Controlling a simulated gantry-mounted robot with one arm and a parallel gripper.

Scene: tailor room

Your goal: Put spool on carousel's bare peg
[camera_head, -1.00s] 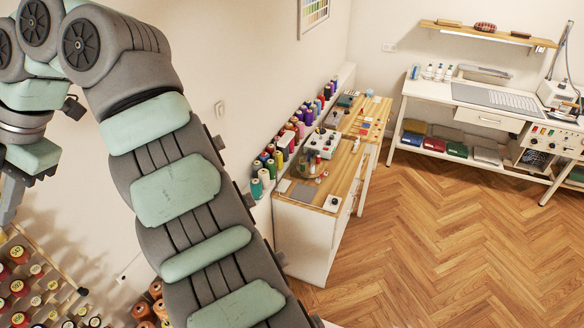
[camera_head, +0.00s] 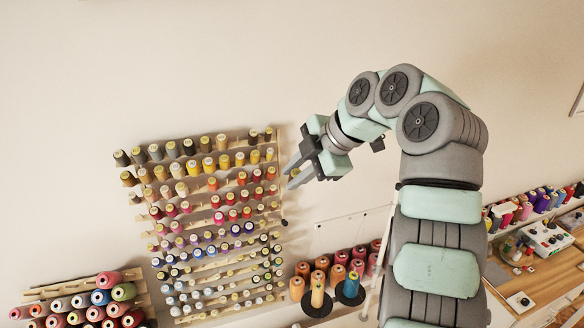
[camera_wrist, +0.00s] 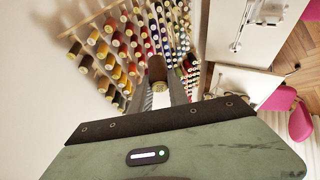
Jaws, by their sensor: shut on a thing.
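My gripper (camera_head: 291,178) is raised in front of the pale wall, at the right edge of the thread rack (camera_head: 276,146), its fingers pointing left. In the wrist view, a brown spool (camera_wrist: 157,68) with a pale end sits between the fingertips of my gripper (camera_wrist: 160,82), and the gripper is shut on it. In the head view the held spool is too small to make out. I cannot make out a carousel or a bare peg in either current view.
The wall rack holds many coloured spools in rows. Cones on black round bases (camera_head: 350,293) stand below my gripper, beside reddish cones (camera_head: 340,258). More large cones (camera_head: 103,297) lie at lower left. The wall above is clear.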

